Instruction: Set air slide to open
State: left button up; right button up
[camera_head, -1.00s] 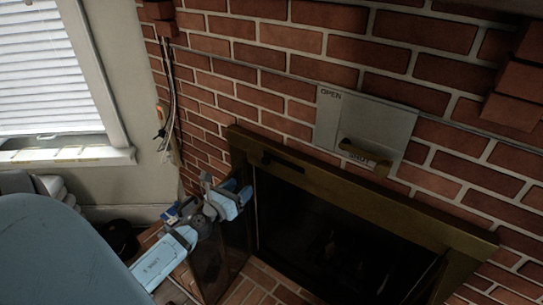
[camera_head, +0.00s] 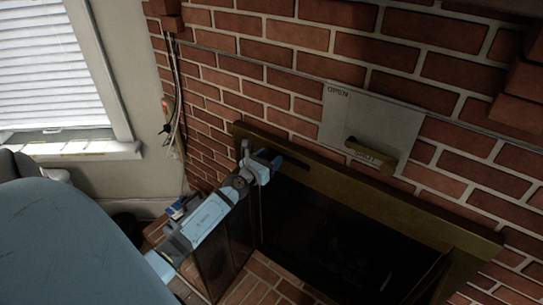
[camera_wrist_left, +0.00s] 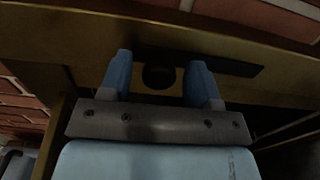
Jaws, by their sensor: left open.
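The air slide is a grey plate (camera_head: 398,124) on the brick wall above the firebox, marked OPEN at its upper left. Its brass handle (camera_head: 370,156) sits low on the plate, over the lower lettering, which it partly covers. My left gripper (camera_head: 263,157) is open and empty, at the upper left of the fireplace's brass frame, to the left of and below the handle. In the left wrist view the open fingers (camera_wrist_left: 160,70) point at the brass frame, with a dark round shape between them. My right gripper is not in view.
The brass frame (camera_head: 420,205) surrounds the dark firebox opening and has a dark slot (camera_wrist_left: 225,66) in its top bar. Brick ledges jut out at the upper right. Cables (camera_head: 172,120) hang at the left near a window (camera_head: 50,70).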

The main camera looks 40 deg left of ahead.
pick_arm(q)
jog(key=shift+w+a, duration=0.1)
jog(key=shift+w, duration=0.5)
